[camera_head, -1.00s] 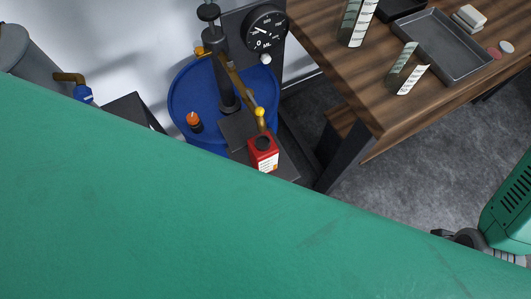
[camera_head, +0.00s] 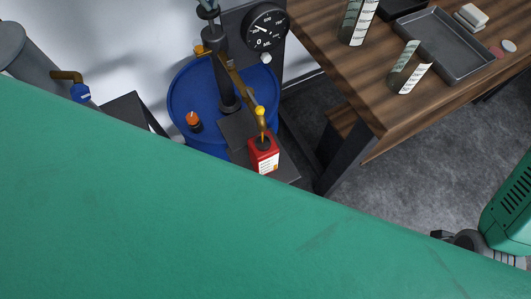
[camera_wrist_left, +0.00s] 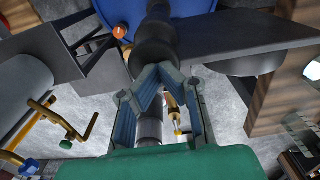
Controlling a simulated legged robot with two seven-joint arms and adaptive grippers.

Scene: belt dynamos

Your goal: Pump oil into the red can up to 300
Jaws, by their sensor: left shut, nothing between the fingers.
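The red can (camera_head: 263,160) with a white label stands upright on a dark platform in front of the blue drum (camera_head: 185,92). A brass spout with a yellow tip (camera_head: 260,111) hangs over its dark opening, with a thin golden stream between them. The black pump (camera_head: 222,62) rises from the drum. A round black dial (camera_head: 265,28) stands behind; I cannot read it exactly. My right gripper is out of view.
A wooden table (camera_head: 345,80) at upper right holds a grey tray (camera_head: 445,45) and striped glass cylinders (camera_head: 410,68). A grey tank (camera_head: 28,55) with a brass tap stands at left. Open concrete floor lies at right. A green surface hides the foreground.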

